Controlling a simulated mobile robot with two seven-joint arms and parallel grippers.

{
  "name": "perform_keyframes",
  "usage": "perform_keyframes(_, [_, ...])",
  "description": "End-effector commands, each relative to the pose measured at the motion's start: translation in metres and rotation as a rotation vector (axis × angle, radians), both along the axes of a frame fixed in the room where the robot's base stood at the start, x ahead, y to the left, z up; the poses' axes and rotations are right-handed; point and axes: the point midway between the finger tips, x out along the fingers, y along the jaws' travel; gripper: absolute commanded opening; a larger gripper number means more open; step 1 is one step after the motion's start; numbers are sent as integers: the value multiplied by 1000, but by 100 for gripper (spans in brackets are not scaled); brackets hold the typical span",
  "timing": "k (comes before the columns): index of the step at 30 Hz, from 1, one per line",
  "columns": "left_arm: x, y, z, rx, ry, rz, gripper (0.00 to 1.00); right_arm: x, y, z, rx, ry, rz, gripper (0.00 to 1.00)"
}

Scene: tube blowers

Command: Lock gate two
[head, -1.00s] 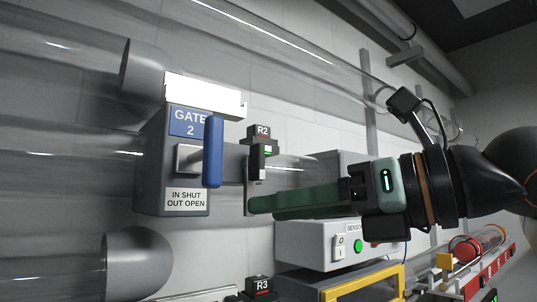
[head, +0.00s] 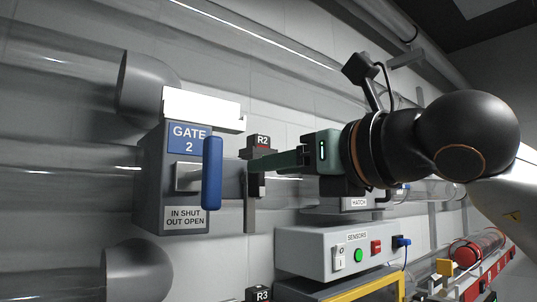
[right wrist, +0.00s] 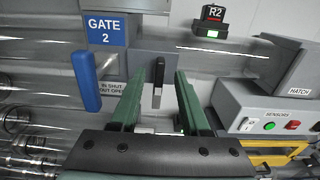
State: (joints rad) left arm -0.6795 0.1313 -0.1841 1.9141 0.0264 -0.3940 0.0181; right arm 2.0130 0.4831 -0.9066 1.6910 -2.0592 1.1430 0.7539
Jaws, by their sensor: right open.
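The gate 2 box (head: 150,190) is grey, with a blue sign (head: 189,139) and a label reading "IN SHUT OUT OPEN" (head: 186,217). Its upright blue handle (head: 212,172) stands out from the front on a grey stem. To its right is a small upright latch (right wrist: 157,82), black above and light below, on a grey plate (head: 250,216). My right gripper (head: 252,165) is open and empty. In the right wrist view its green fingers (right wrist: 169,68) are on either side of the latch; contact cannot be told. My left gripper is not in view.
The R2 indicator (head: 258,142) sits just above the fingers; its lamp shows green in the right wrist view (right wrist: 212,33). Below is the sensors box (head: 335,252) with a switch and buttons. Clear tubes run across the wall behind.

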Motion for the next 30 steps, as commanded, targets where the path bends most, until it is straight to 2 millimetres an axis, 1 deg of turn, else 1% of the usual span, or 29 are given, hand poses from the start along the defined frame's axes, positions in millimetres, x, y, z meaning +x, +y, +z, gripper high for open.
perform_keyframes(1, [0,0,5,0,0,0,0,5,4,2,0,2,1,46])
perform_keyframes(6, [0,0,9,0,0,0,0,16,12,0,0,1,1,46])
perform_keyframes(15, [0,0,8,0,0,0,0,18,13,0,0,0,1,46])
perform_keyframes(17, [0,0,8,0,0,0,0,18,13,0,0,0,1,41])
perform_keyframes(27, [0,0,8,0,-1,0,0,17,13,0,0,0,1,2])
perform_keyframes(28, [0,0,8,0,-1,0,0,17,13,0,0,0,1,0])
perform_keyframes(30, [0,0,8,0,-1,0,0,17,13,0,0,0,1,0])
